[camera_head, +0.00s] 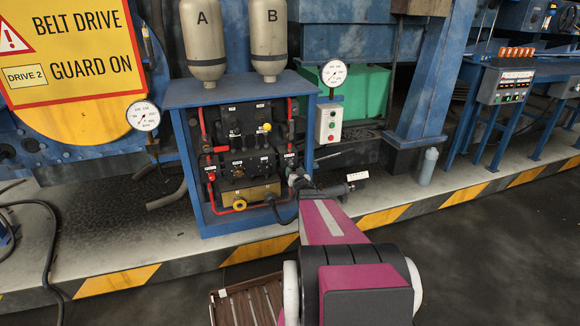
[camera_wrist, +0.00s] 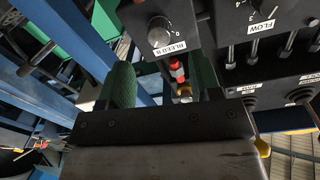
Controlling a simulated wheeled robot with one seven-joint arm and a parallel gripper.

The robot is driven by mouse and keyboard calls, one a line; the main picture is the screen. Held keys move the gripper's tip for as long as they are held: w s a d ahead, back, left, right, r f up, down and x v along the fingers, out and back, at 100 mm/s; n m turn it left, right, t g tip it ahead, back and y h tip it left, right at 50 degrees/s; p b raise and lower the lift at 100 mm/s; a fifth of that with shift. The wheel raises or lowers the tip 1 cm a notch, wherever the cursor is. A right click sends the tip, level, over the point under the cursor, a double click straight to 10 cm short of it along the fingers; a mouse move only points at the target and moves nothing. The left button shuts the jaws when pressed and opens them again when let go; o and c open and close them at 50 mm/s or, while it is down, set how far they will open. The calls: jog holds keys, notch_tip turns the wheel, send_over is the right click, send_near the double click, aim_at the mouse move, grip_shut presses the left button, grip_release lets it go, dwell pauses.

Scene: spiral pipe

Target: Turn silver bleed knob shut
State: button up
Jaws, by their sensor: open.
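The silver bleed knob (camera_wrist: 158,34) sits on a dark panel at the top of the wrist view, by a white label that seems to read "BLEED B". My gripper (camera_wrist: 163,78) is open, its two green-padded fingers apart with nothing held between them. The knob lies beyond the fingertips in that picture, roughly centred between them; I see no contact. In the head view my gripper (camera_head: 298,182) is at the right front of the blue cabinet (camera_head: 182,160), low by its valve panel. I cannot make out the silver knob for certain there.
A red-and-white part (camera_wrist: 177,70) shows behind the gap between the fingers.

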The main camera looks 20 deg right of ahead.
aim_at(291, 165)
jog(key=w, duration=0.6)
jog(key=shift+w+d, duration=0.3)
jog(key=shift+w, duration=0.05)
jog(key=c, duration=0.9)
